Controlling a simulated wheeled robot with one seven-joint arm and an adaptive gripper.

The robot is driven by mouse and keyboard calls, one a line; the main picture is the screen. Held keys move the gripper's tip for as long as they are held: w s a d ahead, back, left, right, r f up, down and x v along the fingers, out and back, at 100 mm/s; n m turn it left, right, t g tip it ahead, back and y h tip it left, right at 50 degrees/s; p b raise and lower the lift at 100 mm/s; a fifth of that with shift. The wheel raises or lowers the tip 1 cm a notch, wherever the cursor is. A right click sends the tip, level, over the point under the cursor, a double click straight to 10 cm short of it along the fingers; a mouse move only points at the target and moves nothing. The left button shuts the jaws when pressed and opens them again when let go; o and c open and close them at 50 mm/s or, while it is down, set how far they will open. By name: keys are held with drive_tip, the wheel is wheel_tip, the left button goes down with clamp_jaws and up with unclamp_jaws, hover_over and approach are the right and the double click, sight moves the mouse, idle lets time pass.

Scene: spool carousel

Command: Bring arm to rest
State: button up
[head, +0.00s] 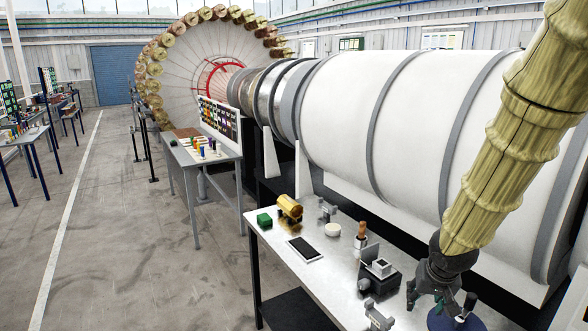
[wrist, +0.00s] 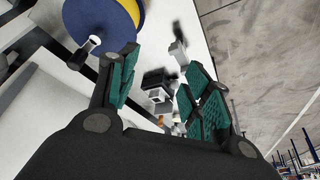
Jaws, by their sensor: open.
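My arm (head: 515,120), in a pale yellow ribbed cover, reaches down from the upper right in the head view. My gripper (head: 438,300) is at its lower end, above the right part of the metal workbench (head: 285,270). In the wrist view my gripper (wrist: 158,75) shows two green-padded fingers spread apart, with nothing held between them. A blue spool (head: 440,321) is just below the gripper in the head view, partly cut off by the frame. In the wrist view the blue and yellow spool (wrist: 85,18) is beside the left finger; I cannot tell whether they touch.
The bench holds a black device (head: 377,278), a gold roll (head: 289,207), a green block (head: 264,220), a dark tablet (head: 305,249) and a wooden-handled tool (head: 361,233). A large white cylinder (head: 345,110) stands behind it. The floor (head: 130,240) at left is open.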

drive_tip(key=s+a+f+g+y+b, duration=0.1)
drive_tip(key=s+a+f+b, duration=0.15)
drive_tip(key=f, duration=0.65)
drive_tip(key=s+a+f+n+b, duration=0.15)
drive_tip(key=s+f, duration=0.25)
drive_tip(key=f, duration=0.5)
drive_tip(key=s+a+f+g+y+b, duration=0.1)
drive_tip(key=s+a+f+b, duration=0.2)
drive_tip(key=f, duration=0.6)
drive_tip(key=s+a+f+g+b, duration=0.1)
drive_tip(key=s+f+b, duration=0.5)
drive_tip(key=s+f, duration=1.7)
drive_tip(key=shift+s+a+f+n+g+h, duration=0.3)
drive_tip(key=shift+a+f+n+g, duration=0.15)
drive_tip(key=shift+g, duration=0.25)
